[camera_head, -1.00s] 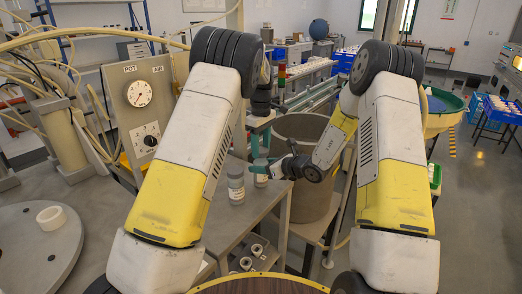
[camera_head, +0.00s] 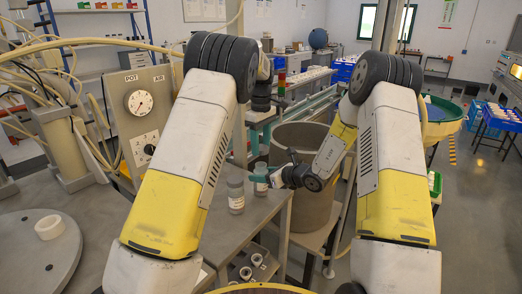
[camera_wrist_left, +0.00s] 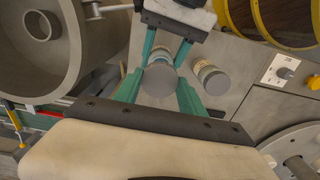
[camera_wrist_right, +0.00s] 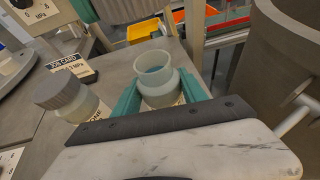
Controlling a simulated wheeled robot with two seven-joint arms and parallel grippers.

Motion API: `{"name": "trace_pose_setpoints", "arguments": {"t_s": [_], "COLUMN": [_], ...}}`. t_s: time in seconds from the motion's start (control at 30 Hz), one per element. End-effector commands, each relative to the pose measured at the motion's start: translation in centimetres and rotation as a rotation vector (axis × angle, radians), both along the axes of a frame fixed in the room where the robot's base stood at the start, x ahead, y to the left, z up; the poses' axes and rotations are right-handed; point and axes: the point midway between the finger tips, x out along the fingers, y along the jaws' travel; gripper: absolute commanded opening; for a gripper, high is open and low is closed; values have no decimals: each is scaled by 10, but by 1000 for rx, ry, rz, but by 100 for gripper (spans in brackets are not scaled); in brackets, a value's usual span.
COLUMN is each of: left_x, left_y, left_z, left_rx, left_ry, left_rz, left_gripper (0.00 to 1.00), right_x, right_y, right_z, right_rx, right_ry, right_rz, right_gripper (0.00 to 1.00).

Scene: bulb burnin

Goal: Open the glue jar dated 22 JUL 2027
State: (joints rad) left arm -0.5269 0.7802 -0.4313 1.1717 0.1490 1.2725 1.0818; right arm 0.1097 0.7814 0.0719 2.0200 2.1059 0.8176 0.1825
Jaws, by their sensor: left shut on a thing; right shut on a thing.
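A jar (camera_head: 261,180) stands at the table's right edge; in the right wrist view the same jar (camera_wrist_right: 160,82) is open, its round mouth bare. My right gripper (camera_wrist_right: 163,95) is shut around its body. A grey round lid (camera_wrist_left: 160,84) is between the fingers of my left gripper (camera_wrist_left: 160,90), above the open jar. A second jar (camera_head: 236,193), grey-capped, stands just left of it; its cap (camera_wrist_right: 62,92) is on. Labels show only in part, and I cannot read a date on either jar.
A job card (camera_wrist_right: 72,72) stands on the table behind the jars. A large grey bin (camera_head: 305,165) is right of the table. A panel with a dial (camera_head: 140,102) stands at the left.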

Motion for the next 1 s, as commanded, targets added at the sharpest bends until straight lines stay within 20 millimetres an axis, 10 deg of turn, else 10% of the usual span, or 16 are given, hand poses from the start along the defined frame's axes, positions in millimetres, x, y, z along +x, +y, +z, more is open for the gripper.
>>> {"name": "trace_pose_setpoints", "arguments": {"t_s": [0.07, 0.1, 0.23, 0.63, 1.0], "left_x": [0, 0, 0, 0, 0], "left_y": [0, 0, 0, 0, 0], "left_z": [-1, -1, -1, -1, -1], "left_rx": [1, 1, 0, 0, 0], "left_ry": [1, 1, 0, 0, 0], "left_rz": [0, 0, 0, 0, 0], "left_gripper": [0, 0, 0, 0, 0], "right_x": [0, 0, 0, -4, -48], "right_y": [0, 0, 0, -5, -56], "right_z": [1, 1, 0, 3, 31], "right_rx": [0, 1, 1, 0, -2], "right_ry": [-1, -1, -1, -1, -2], "right_rz": [0, 0, 0, -2, -4], "right_gripper": [0, 52, 75, 75, 75]}}
